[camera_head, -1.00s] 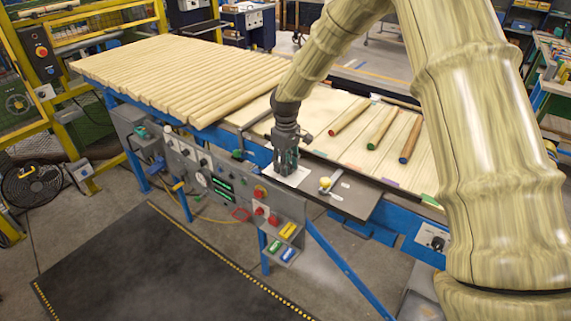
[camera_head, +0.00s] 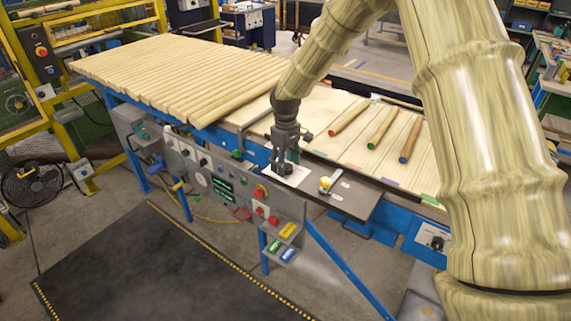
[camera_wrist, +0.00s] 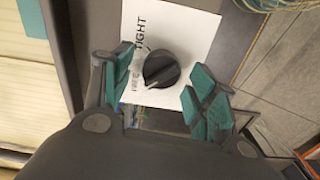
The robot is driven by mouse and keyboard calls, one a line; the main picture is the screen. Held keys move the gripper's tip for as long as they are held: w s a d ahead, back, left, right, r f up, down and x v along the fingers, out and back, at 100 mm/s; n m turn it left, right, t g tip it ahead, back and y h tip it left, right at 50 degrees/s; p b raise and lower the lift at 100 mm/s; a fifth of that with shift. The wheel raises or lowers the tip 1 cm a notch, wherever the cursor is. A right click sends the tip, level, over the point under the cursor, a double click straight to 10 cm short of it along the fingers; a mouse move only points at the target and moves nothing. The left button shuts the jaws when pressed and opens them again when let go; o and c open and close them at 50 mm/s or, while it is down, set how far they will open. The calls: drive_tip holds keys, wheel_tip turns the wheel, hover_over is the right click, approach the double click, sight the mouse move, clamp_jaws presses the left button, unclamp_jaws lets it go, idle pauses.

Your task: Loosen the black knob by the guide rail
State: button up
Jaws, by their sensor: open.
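The black knob (camera_wrist: 161,69) shows in the wrist view, round with a raised grip bar across it. It sits on a white card (camera_wrist: 190,28) printed with "TIGHT" and another word partly hidden. My gripper (camera_wrist: 160,85) is open, with one teal-padded finger on each side of the knob and gaps between pads and knob. In the head view my gripper (camera_head: 284,168) points down over the white card (camera_head: 300,177) on the bench's front ledge. The knob is hard to make out there, behind the fingers.
A yellow-topped part (camera_head: 325,184) stands on the dark plate right of my gripper. A control panel (camera_head: 215,185) with red buttons is in front, left and below. Several turned rods (camera_head: 180,80) cover the bench at left; three colour-tipped rods (camera_head: 380,130) lie at right.

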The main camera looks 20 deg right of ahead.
sight(286, 163)
wheel_tip(286, 163, up, 12)
drive_tip(key=shift+f, duration=0.25)
idle(0.4)
